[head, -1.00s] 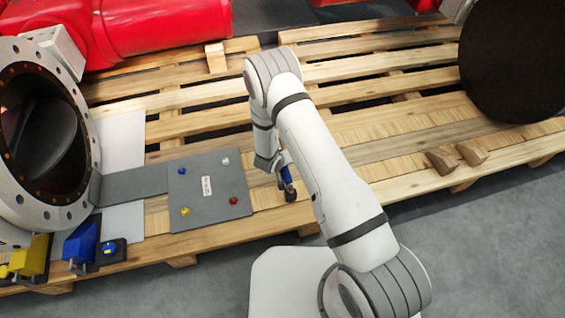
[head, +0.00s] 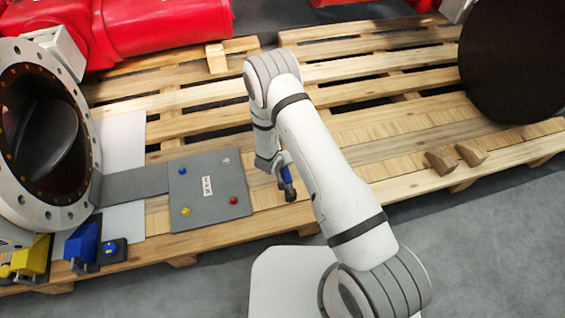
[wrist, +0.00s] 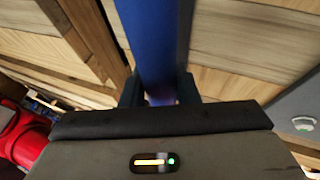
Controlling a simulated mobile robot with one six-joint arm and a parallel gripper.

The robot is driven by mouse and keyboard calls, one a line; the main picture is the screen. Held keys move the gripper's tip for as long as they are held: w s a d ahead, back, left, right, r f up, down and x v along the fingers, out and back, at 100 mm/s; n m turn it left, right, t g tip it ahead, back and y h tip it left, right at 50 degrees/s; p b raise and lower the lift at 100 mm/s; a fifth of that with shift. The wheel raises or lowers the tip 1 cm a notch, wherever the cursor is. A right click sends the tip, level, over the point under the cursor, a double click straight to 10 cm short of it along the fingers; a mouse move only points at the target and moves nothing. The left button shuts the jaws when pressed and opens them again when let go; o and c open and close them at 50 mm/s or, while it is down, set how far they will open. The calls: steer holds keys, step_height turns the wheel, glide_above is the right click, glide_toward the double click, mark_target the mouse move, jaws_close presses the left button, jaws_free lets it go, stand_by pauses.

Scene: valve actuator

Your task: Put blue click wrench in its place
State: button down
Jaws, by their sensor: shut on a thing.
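My gripper (wrist: 160,92) is shut on the blue click wrench (wrist: 153,40), whose blue shaft runs up out of the top of the wrist view. In the head view the wrench (head: 287,183) hangs below my gripper, with its dark end downward, over the pallet just right of the grey plate. The rest of the wrench is hidden by my arm. A blue block (head: 82,243) stands at the lower left beside a dark block with a blue knob (head: 109,250). I cannot tell which of these is the wrench's place.
The grey plate (head: 207,205) with blue, white, yellow and red knobs lies on the wooden pallet (head: 400,145). A yellow block (head: 33,256) is at the left edge, below the large flanged valve (head: 88,150). A dark disc (head: 515,60) stands at right. Red pipes (head: 160,30) lie behind.

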steer(key=shift+f+b, duration=0.75)
steer(key=shift+f, duration=0.4)
steer(key=c, duration=1)
jaws_free()
steer(key=shift+c, duration=0.2)
steer(key=p+v, duration=0.3)
steer(key=v, duration=0.5)
